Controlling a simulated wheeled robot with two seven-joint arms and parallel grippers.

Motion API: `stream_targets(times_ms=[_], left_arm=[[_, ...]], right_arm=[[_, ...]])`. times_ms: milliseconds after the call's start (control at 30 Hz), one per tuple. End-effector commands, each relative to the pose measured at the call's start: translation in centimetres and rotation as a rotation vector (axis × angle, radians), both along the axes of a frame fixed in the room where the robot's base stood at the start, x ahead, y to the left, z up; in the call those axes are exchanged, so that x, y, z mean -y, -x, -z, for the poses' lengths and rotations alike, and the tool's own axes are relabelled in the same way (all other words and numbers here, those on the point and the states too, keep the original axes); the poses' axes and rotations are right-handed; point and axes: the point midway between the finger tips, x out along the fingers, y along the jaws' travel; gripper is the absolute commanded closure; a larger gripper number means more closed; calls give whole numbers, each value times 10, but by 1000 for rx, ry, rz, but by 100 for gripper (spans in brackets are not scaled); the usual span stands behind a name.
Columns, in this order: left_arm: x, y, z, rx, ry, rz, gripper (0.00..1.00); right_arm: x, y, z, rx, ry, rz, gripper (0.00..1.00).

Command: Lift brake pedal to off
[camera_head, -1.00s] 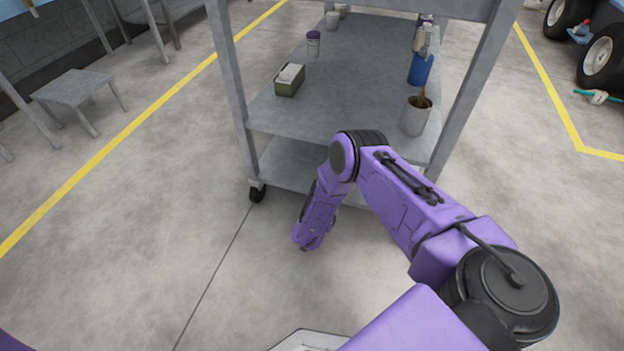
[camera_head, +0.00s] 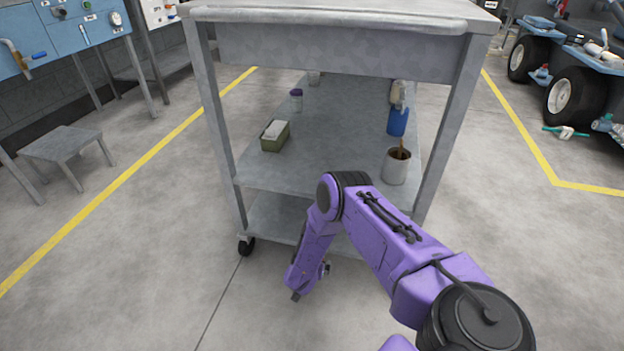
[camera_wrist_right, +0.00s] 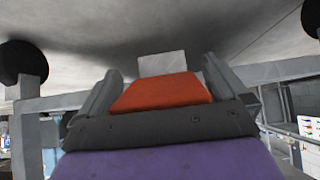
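My right gripper (camera_head: 296,294) hangs low at the end of my purple arm, in front of the cart's lower shelf and above the floor. In the right wrist view its two grey fingers (camera_wrist_right: 163,72) stand apart, so it looks open. An orange block (camera_wrist_right: 162,91) with a pale square piece beyond it shows between the fingers. I cannot tell whether it is the brake pedal or part of my gripper. No brake pedal is clearly visible in the head view. The cart's front left caster (camera_head: 246,246) is left of the gripper. My left gripper is out of view.
The grey cart (camera_head: 335,62) fills the middle. Its shelf holds a green box (camera_head: 275,139), a blue container (camera_head: 398,122) and a grey pot (camera_head: 396,167). A stool (camera_head: 68,147) stands left and a wheeled vehicle (camera_head: 575,85) right.

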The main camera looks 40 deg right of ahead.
Motion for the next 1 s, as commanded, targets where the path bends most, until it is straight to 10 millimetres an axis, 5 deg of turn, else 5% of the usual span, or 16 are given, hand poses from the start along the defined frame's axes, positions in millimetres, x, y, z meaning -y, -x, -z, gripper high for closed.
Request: stream_targets(times_ms=[233,633,1000], left_arm=[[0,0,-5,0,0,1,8],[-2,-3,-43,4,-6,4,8],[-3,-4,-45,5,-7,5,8]], right_arm=[[-5,1,-6,-1,-1,-4,0],[-55,34,-68,-1,-1,-4,0],[-63,40,-74,0,0,-1,0]])
